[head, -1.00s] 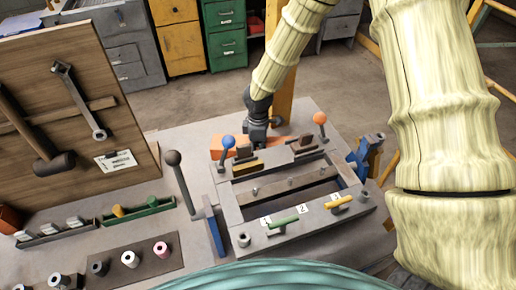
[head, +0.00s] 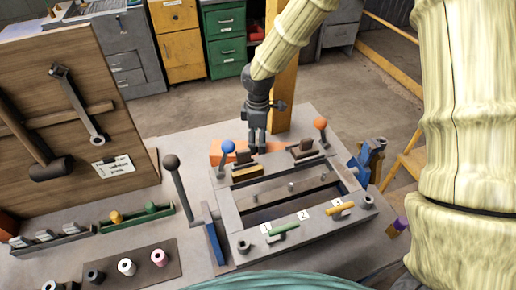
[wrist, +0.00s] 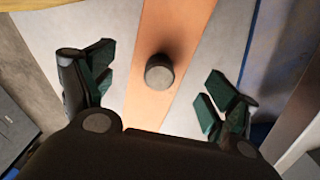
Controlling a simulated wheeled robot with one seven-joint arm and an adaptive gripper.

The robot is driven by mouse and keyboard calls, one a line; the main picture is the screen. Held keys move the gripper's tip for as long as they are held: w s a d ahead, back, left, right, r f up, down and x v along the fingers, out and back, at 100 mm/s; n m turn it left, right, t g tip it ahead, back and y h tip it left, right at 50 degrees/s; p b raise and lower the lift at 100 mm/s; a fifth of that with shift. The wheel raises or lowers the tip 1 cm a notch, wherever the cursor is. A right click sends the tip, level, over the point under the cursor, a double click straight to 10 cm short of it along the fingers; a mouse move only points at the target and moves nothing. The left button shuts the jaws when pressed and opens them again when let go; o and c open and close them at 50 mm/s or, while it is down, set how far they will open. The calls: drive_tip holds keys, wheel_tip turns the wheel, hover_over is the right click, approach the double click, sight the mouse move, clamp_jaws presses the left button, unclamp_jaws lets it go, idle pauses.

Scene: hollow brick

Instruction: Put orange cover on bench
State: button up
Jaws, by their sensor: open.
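The orange cover (head: 217,154) lies at the back of the bench (head: 300,113), behind the metal frame, partly hidden by my gripper and the frame's parts. In the wrist view it is a flat orange strip (wrist: 155,103) with a round grey knob (wrist: 160,72) on it. My gripper (head: 257,151) points down over the cover in the head view. In the wrist view its green-padded fingers (wrist: 162,92) are spread wide, one on each side of the strip, with the knob between them and nothing held.
The metal frame (head: 228,212) has an open middle, with blue-ball (head: 228,147) and orange-ball (head: 320,123) levers near its back corners. A black-ball lever (head: 171,162) stands at left. A tool board (head: 95,75) rises at the far left.

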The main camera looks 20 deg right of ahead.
drive_tip(key=shift+r, duration=2.2)
drive_tip(key=shift+r, duration=0.1)
